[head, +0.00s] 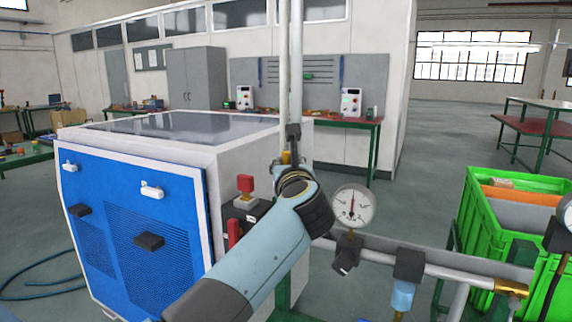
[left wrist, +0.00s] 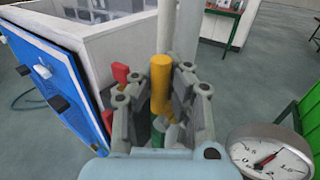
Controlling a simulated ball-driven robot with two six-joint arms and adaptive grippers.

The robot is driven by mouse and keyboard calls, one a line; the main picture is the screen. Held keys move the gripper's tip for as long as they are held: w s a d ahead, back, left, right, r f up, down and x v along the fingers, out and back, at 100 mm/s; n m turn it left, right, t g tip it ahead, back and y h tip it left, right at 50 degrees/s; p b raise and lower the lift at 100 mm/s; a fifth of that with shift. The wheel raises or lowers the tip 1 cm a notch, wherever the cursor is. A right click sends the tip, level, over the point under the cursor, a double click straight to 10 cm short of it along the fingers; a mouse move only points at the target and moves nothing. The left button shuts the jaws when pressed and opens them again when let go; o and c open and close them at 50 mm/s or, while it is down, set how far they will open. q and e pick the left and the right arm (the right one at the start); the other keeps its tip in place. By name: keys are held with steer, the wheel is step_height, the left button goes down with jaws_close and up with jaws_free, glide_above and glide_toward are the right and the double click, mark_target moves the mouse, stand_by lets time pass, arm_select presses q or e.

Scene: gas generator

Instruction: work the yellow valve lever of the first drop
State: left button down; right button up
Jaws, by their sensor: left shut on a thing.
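The yellow valve lever (left wrist: 160,85) stands between the two fingers of my left gripper (left wrist: 161,105) in the left wrist view. The fingers are closed on it, one on each side. In the head view only a small yellow part of the lever (head: 286,157) shows beside my left gripper (head: 291,150), next to the white vertical pipe (head: 297,70). My wrist hides most of the lever and the valve body there. A green part (left wrist: 158,132) shows low between the fingers. My right gripper does not show.
A round pressure gauge (head: 352,207) stands just right of my left wrist, above a horizontal pipe (head: 440,266). A blue and white generator cabinet (head: 130,215) with a red knob (head: 245,184) is close on the left. A green crate (head: 484,226) stands at the right.

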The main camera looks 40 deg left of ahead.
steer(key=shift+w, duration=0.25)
arm_select(q)
steer(key=shift+w+a+f, duration=0.1)
steer(key=shift+f, duration=0.05)
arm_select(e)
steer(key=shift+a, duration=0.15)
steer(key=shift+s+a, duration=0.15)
arm_select(q)
steer(key=shift+f, duration=0.1)
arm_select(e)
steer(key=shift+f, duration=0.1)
